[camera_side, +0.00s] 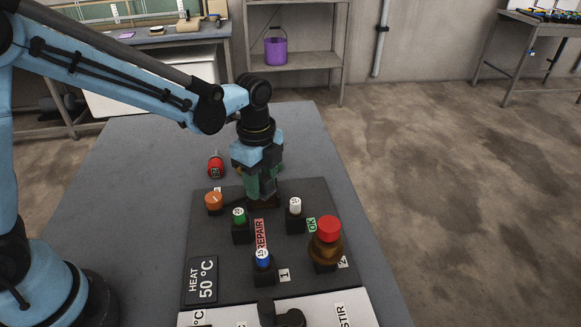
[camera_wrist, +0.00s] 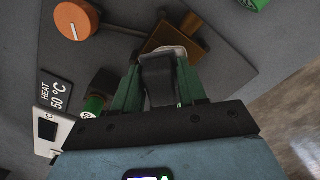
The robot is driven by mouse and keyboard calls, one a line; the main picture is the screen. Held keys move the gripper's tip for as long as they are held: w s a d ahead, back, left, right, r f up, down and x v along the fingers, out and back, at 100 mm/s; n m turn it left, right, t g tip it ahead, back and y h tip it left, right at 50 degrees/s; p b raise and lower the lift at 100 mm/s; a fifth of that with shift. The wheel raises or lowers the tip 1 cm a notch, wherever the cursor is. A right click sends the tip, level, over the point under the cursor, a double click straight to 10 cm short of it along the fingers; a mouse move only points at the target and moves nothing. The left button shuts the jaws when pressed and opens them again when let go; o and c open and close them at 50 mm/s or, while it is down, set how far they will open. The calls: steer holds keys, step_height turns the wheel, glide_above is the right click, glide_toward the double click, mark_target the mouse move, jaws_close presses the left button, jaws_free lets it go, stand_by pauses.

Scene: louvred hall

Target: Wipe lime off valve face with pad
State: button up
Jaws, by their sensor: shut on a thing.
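My gripper (camera_side: 262,192) points down over the far edge of the dark panel (camera_side: 225,265). In the wrist view its green fingers (camera_wrist: 160,75) are shut on a dark grey block (camera_wrist: 158,78), which I take to be the pad. A pale edge (camera_wrist: 178,50) shows at the block's far end. A brown, brass-like plate (camera_wrist: 172,33), perhaps the valve face, lies just beyond the fingertips. It also shows under the gripper in the side view (camera_side: 265,203). The block's underside is hidden, so I cannot tell whether it touches the plate. I cannot make out any lime.
An orange knob (camera_side: 213,201), a green-capped post (camera_side: 239,217), a white-capped post (camera_side: 295,208) and a blue-capped post (camera_side: 263,261) stand close by. A brass fitting with a red cap (camera_side: 327,243) is at right. A red item (camera_side: 215,166) lies behind. The table's far end is clear.

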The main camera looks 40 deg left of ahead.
steer(key=w+a, duration=0.3)
steer(key=shift+w+a, duration=0.2)
step_height(320, 180, up, 2)
steer(key=shift+r, duration=0.15)
step_height(320, 180, up, 6)
stand_by(0.4)
stand_by(0.5)
